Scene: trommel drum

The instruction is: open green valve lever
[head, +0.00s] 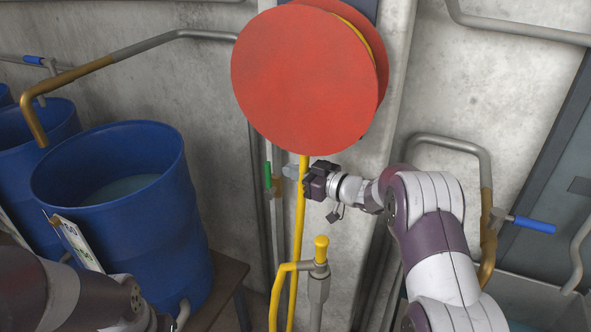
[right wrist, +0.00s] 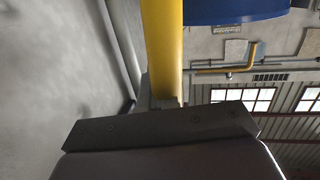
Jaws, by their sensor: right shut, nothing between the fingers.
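The green valve lever (head: 268,172) stands upright on a thin grey vertical pipe below the red hose reel, in the head view. My right gripper (head: 290,171) comes in from the right at the lever's height. Its fingers are shut and empty, pointing left, with the tips just right of the lever and close to the yellow hose (head: 300,215). I cannot tell whether they touch either one. In the right wrist view, the yellow hose (right wrist: 164,45) runs down to the gripper's dark body, and the lever does not show. My left arm shows at the bottom left, without its gripper.
The red hose reel (head: 305,80) hangs just above my right gripper. A yellow-topped nozzle (head: 321,245) stands below. A blue barrel (head: 120,200) holding liquid is at left. A blue-handled valve (head: 533,224) is at right, beyond my right arm.

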